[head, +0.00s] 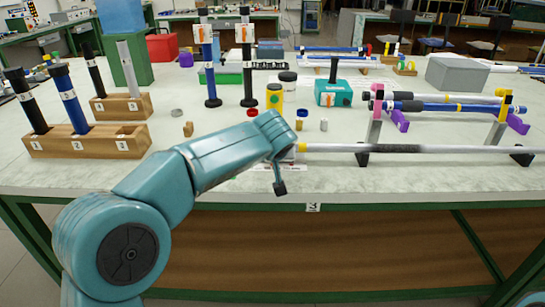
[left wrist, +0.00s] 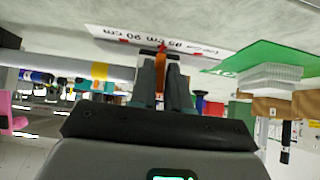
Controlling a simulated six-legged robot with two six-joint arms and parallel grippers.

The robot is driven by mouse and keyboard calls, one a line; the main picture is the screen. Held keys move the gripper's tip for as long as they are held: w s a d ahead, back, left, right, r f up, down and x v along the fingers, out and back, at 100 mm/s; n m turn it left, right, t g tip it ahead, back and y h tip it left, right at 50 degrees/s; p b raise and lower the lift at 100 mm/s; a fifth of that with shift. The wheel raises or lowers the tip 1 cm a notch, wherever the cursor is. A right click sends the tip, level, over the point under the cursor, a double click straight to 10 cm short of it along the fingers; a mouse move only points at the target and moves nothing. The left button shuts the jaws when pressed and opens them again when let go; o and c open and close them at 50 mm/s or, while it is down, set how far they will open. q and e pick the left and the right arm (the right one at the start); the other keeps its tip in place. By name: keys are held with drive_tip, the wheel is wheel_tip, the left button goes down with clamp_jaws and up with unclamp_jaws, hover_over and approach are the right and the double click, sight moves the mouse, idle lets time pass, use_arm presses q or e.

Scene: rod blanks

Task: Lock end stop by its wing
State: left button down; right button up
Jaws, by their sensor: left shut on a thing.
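The long light rod (head: 440,149) lies level across two black V-shaped rests near the table's front edge. Its yellow-banded left end reaches my left gripper (head: 281,172). In the left wrist view the rod (left wrist: 120,72) comes in from the left and meets the fingers (left wrist: 161,60). The fingers are shut on a small piece at that end, which I take to be the end stop's wing. My right gripper is out of view.
A printed scale strip (left wrist: 125,38) lies under the rod end. Wooden blocks (head: 95,146) hold upright rods at the left. Yellow and white jars (head: 274,97) stand behind my gripper. More rods (head: 450,108) rest on a stand at the right. The front-left tabletop is clear.

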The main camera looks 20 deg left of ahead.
use_arm(q)
drive_tip(key=shift+f, duration=0.1)
idle(0.3)
drive_tip(key=c, duration=1.2)
unclamp_jaws()
drive_tip(key=shift+a, duration=0.1)
drive_tip(key=p+v, duration=0.1)
drive_tip(key=v, duration=1.5)
drive_tip(key=shift+s+d+p, duration=0.1)
drive_tip(key=shift+d+p, duration=0.15)
drive_tip(key=shift+p, duration=0.05)
